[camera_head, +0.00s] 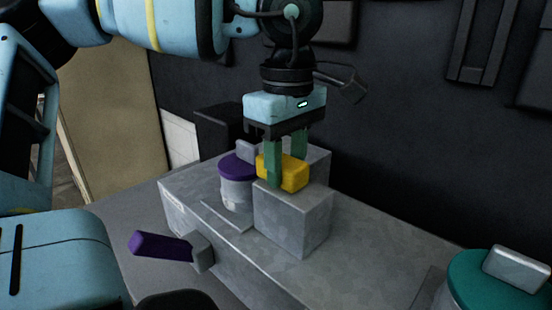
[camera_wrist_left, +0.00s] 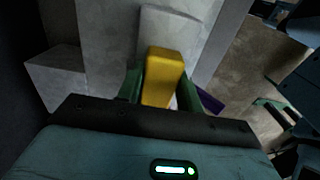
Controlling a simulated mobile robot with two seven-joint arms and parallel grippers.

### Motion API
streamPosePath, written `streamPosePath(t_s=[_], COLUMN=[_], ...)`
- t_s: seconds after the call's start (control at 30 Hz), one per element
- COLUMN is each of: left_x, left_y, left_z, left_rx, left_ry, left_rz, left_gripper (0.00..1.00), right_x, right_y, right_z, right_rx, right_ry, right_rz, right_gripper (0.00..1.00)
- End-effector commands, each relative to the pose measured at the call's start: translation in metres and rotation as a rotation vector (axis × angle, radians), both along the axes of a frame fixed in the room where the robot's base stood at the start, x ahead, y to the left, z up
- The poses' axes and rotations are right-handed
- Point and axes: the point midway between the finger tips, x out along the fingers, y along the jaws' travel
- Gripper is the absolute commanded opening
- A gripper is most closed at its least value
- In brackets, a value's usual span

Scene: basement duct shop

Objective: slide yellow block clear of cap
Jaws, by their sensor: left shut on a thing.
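A yellow block (camera_head: 294,174) lies on top of a grey cube-shaped stand (camera_head: 290,217). My left gripper (camera_head: 286,172) points down from above, its green fingers shut on the block's sides. In the left wrist view the yellow block (camera_wrist_left: 163,72) is between the fingers of the left gripper (camera_wrist_left: 160,92). A purple cap (camera_head: 236,168) with a grey knob sits on a grey cylinder just left of the block. The block's left end is close to the cap's edge; I cannot tell whether they touch or overlap. My right gripper is not in view.
A purple-handled lever (camera_head: 162,246) sticks out from the grey bench's (camera_head: 345,272) front left. A teal lid (camera_head: 480,278) with a metal knob stands at the right. A dark wall is behind. The bench top right of the stand is mostly clear.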

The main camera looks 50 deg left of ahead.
Motion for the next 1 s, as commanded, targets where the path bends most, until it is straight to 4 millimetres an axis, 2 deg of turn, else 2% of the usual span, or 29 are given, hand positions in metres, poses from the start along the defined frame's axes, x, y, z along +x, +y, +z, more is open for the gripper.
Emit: streamPosePath(t_s=[0.1,0.2,0.57,0.6,0.73,1.0], left_x=[0.003,0.004,0.004,0.004,0.004,0.004], left_y=[-0.02,-0.031,-0.037,-0.037,-0.036,-0.035], left_z=[-0.002,-0.002,-0.001,-0.001,-0.001,0.0], left_rx=[0.002,0.001,-0.006,-0.007,-0.005,-0.003], left_ry=[0.001,0.002,0.001,0.001,0.0,0.001], left_rz=[-0.001,-0.001,-0.001,-0.001,-0.001,0.0], left_gripper=[0.0,0.0,0.0,0.41,0.58,0.58], right_x=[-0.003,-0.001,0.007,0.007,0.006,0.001], right_y=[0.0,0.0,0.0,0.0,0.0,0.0], right_z=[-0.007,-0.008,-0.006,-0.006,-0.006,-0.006], right_rx=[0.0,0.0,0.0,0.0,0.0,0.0], right_ry=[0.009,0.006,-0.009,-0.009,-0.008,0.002], right_rz=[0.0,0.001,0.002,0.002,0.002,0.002], right_gripper=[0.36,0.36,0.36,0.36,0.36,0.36])
